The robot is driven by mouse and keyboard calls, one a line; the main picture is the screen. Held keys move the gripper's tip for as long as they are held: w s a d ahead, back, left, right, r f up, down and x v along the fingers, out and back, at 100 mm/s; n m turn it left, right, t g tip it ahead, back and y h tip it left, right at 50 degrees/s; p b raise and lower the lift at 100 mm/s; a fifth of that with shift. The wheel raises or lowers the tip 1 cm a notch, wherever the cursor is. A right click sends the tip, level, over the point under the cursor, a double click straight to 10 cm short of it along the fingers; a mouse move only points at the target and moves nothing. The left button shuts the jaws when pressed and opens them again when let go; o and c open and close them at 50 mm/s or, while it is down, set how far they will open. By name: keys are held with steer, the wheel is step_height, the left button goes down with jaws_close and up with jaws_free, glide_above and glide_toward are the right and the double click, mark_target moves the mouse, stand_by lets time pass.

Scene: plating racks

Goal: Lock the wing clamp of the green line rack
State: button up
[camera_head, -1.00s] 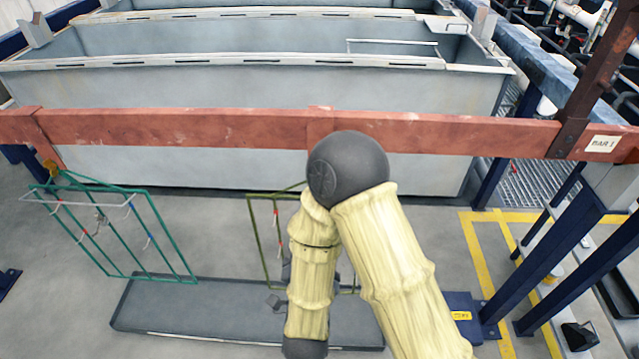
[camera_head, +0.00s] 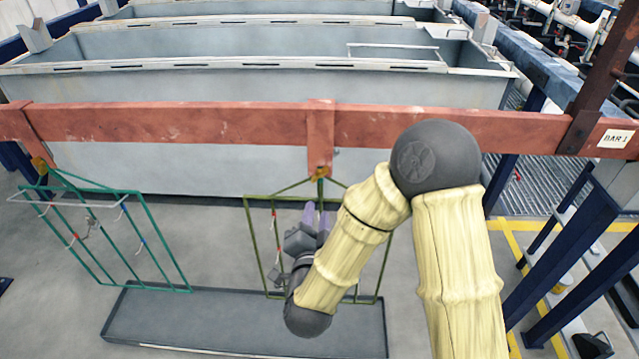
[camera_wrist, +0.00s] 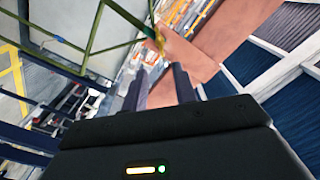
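A green rack (camera_head: 160,238) hangs at the left of the bar, with a small yellow-orange clamp (camera_head: 40,163) at its top. An olive-green rack (camera_head: 250,240) hangs from the middle bracket, with a yellow clamp (camera_head: 319,172) at its top; the clamp also shows in the wrist view (camera_wrist: 158,38). My gripper (camera_head: 317,210) is in front of the olive rack, fingers pointing up, below its clamp. In the wrist view my gripper (camera_wrist: 158,72) has its fingers apart with nothing held between them; the clamp lies beyond the tips. The clamp's wing position is too small to tell.
The red-brown bar (camera_head: 200,123) crosses the view, labelled BAR 1 at right. Grey tanks (camera_head: 250,80) stand behind it. A shallow grey tray (camera_head: 240,310) lies on the floor below the racks. Blue posts (camera_head: 560,240) stand at right.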

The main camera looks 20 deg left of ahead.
mark_target(320, 178)
steer(key=p+x, duration=0.1)
steer(key=x, duration=1)
steer(key=shift+w+p, duration=0.3)
steer(key=shift+p, duration=0.1)
jaws_close()
